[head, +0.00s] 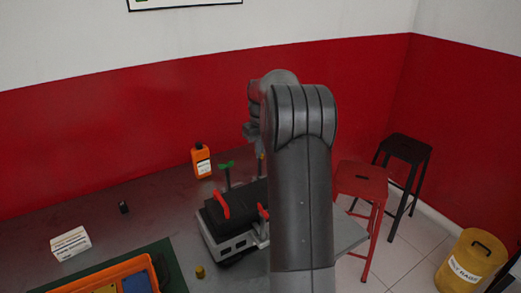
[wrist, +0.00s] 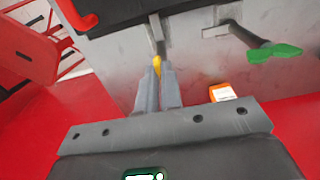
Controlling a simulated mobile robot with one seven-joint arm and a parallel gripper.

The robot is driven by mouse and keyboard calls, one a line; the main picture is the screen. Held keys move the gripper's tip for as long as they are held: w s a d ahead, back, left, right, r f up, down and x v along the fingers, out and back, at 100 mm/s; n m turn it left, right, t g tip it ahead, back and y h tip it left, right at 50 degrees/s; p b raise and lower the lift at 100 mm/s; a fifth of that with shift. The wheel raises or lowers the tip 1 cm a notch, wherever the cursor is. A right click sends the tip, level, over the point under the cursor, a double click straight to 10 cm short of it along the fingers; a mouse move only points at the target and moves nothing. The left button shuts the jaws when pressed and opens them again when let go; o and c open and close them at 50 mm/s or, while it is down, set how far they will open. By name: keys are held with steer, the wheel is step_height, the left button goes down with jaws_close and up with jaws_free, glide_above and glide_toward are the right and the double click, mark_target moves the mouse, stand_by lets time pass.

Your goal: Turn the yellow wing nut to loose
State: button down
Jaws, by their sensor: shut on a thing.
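The yellow wing nut (wrist: 156,65) shows in the wrist view between the tips of my gripper (wrist: 157,72), at the end of a grey stem. My gripper is shut on it, and the fingers cover most of it. In the head view my own arm hides much of the wing nut and the fingers. The engine trainer (head: 232,240), a grey and black block with red handles, stands on the bench below my arm.
A green wing nut (wrist: 275,52) on its own stem is beside the yellow one; it also shows in the head view (head: 226,165). An orange bottle (head: 201,160) stands behind the trainer. A white box (head: 70,243) and an orange tray (head: 150,268) are at left. Stools (head: 360,180) stand at right.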

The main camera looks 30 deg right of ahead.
steer(key=shift+n, duration=0.3)
steer(key=n, duration=0.3)
steer(key=shift+d+n, duration=0.15)
steer(key=shift+n, duration=0.15)
steer(key=n, duration=0.4)
steer(key=shift+w+d, duration=0.15)
steer(key=n, duration=0.5)
steer(key=shift+w+d, duration=0.1)
steer(key=shift+w, duration=0.05)
steer(key=shift+w+n, duration=0.1)
steer(key=shift+n, duration=1.7)
steer(key=c, duration=1.6)
jaws_free()
steer(key=shift+r, duration=0.1)
